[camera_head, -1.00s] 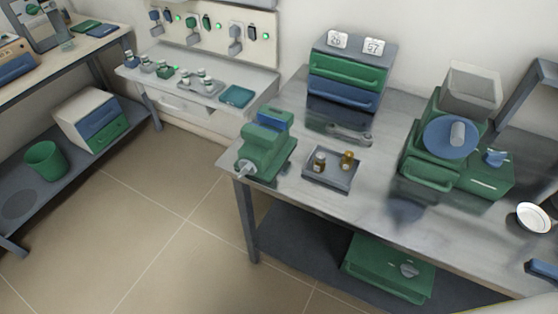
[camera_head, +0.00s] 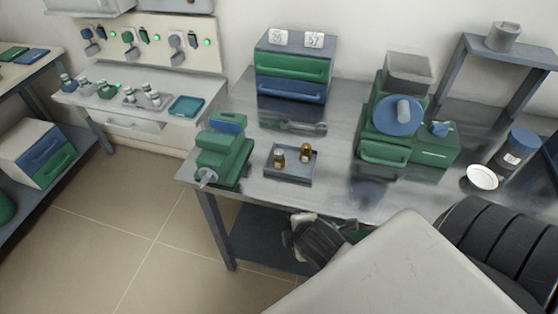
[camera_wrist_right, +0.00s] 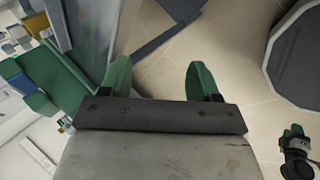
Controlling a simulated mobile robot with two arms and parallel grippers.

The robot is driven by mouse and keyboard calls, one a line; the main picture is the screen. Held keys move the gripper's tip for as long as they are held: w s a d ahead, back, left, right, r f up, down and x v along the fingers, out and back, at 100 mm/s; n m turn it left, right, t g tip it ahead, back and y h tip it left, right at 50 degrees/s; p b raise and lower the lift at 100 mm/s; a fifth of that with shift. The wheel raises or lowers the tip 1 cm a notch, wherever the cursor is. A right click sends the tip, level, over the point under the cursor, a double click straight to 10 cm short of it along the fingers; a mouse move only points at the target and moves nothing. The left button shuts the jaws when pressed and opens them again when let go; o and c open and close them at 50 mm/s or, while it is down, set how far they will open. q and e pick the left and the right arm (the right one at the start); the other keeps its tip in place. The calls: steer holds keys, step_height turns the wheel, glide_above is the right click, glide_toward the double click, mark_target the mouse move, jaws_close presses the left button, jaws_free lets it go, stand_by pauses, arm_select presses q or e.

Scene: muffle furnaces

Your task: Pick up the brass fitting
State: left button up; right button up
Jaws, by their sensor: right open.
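The small brass fitting (camera_head: 306,152) stands in the right part of a shallow grey tray (camera_head: 291,179) on the metal workbench, in the head view. A small brownish piece with a pale band (camera_head: 279,156) stands to its left in the same tray. My right gripper (camera_wrist_right: 160,75) is open, with its two green fingers apart and only floor visible between them in its wrist view. In the head view it is a dark shape at the bench's front edge, below and in front of the tray; its fingertips are not clear there. My left gripper is not in view.
A green vise (camera_head: 222,155) stands left of the tray and a wrench (camera_head: 292,126) lies behind it. A drawer box (camera_head: 291,68) is at the back. A green machine with a blue disc (camera_head: 398,115) and a white dish (camera_head: 482,177) are to the right.

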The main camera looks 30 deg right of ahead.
steer(key=w+d+r+n+t+h, duration=0.1)
steer(key=w+d+r+n+t, duration=0.3)
steer(key=n, duration=0.6)
steer(key=n+t+h, duration=0.1)
steer(key=n+t, duration=0.1)
steer(key=n, duration=0.7)
glide_toward(281, 157)
steer(key=shift+w+a, duration=0.1)
steer(key=shift+a, duration=0.05)
steer(key=x, duration=0.4)
steer(key=shift+w, duration=0.3)
steer(key=shift+f+x, duration=0.15)
steer(key=shift+x, duration=1.4)
steer(key=shift+f+x, duration=0.1)
steer(key=shift+x, duration=1.45)
steer(key=shift+s, duration=0.2)
steer(key=shift+c, duration=0.3)
steer(key=c, duration=1)
steer(key=shift+r, duration=0.1)
steer(key=shift+c, duration=0.2)
steer(key=shift+r, duration=0.1)
